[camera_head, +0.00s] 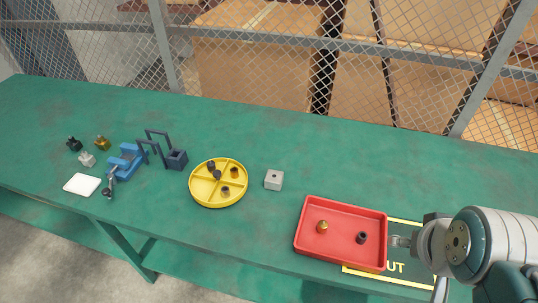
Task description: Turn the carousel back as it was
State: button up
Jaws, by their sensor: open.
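The carousel is a round yellow tray (203,198) with dividers, near the middle of the green table. Several small dark and brownish parts sit in it; the dark piece near its centre (217,175) may be a knob or a loose part, I cannot tell. My gripper (401,241) is at the right, beside the right wall of the red tray and far from the carousel. It is open with nothing seen in it; its fingers are small and partly hidden by my arm.
A grey block (273,180) stands right of the carousel. A blue vise (126,161), dark holder (176,159) and white pad (82,184) are left.

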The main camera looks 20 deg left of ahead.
aim_at(204, 187)
jog(key=j, duration=1.95)
jog(key=i, duration=0.05)
